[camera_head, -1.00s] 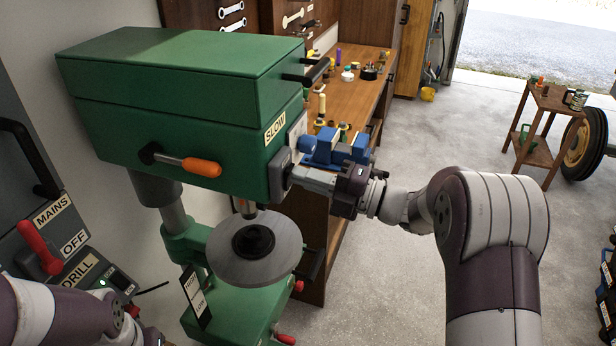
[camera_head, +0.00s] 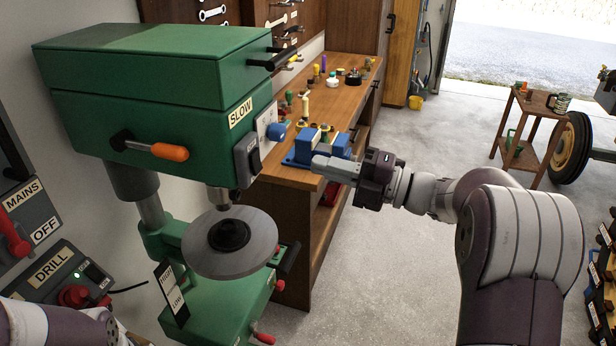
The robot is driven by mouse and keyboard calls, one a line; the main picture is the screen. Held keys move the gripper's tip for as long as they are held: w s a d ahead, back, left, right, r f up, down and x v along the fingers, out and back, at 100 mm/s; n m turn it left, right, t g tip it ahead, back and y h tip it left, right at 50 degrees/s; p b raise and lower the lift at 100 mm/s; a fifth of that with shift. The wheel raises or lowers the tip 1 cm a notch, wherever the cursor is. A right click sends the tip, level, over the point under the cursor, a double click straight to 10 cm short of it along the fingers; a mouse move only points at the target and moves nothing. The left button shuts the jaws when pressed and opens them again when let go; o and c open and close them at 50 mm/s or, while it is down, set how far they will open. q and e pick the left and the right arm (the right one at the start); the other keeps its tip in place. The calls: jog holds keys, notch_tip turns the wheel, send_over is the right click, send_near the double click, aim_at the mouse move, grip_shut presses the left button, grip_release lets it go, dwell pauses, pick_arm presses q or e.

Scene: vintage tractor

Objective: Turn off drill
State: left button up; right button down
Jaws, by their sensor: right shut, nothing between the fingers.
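The green drill press (camera_head: 150,90) stands at the left, with a "SLOW" label on its head. A dark switch box (camera_head: 247,160) is on the right end of the head. My right gripper (camera_head: 316,163) is shut and empty, to the right of the switch box and apart from it, pointing left at it. A grey control box labelled "DRILL" (camera_head: 50,266) is at the lower left, with a red knob (camera_head: 74,295) and a small lit green light (camera_head: 77,274). My left arm covers part of the lower left corner; its gripper does not show.
A "MAINS" panel (camera_head: 28,200) with a red lever (camera_head: 12,238) is at the left edge. A wooden workbench (camera_head: 290,170) with a blue vise (camera_head: 315,143) lies behind my right gripper. The round drill table (camera_head: 255,262) is below the drill head.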

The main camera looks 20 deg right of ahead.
jog(key=r+v, duration=0.1)
jog(key=v, duration=0.4)
jog(key=w+d+f+m+t+h, duration=0.5)
jog(key=w+d+f+m+h, duration=0.25)
jog(key=d+m+h, duration=0.6)
jog(key=s+f+m+g+h, duration=0.3)
jog(key=f+m+g+h, duration=0.15)
jog(key=f+m, duration=0.35)
jog(key=s+a+f+m+g, duration=0.3)
jog(key=s+f+m, duration=0.1)
jog(key=s, duration=0.2)
jog(key=s+a+f+m+g, duration=0.4)
jog(key=s+f, duration=0.1)
jog(key=s, duration=0.1)
jog(key=s+a+f+g+y, duration=0.1)
jog(key=s+a+g+y, duration=0.1)
jog(key=s+a, duration=0.6)
jog(key=shift+s+a+f+g+b, duration=0.15)
jog(key=shift+a+f+g+b, duration=0.35)
jog(key=shift+a, duration=0.65)
jog(key=shift+r, duration=0.15)
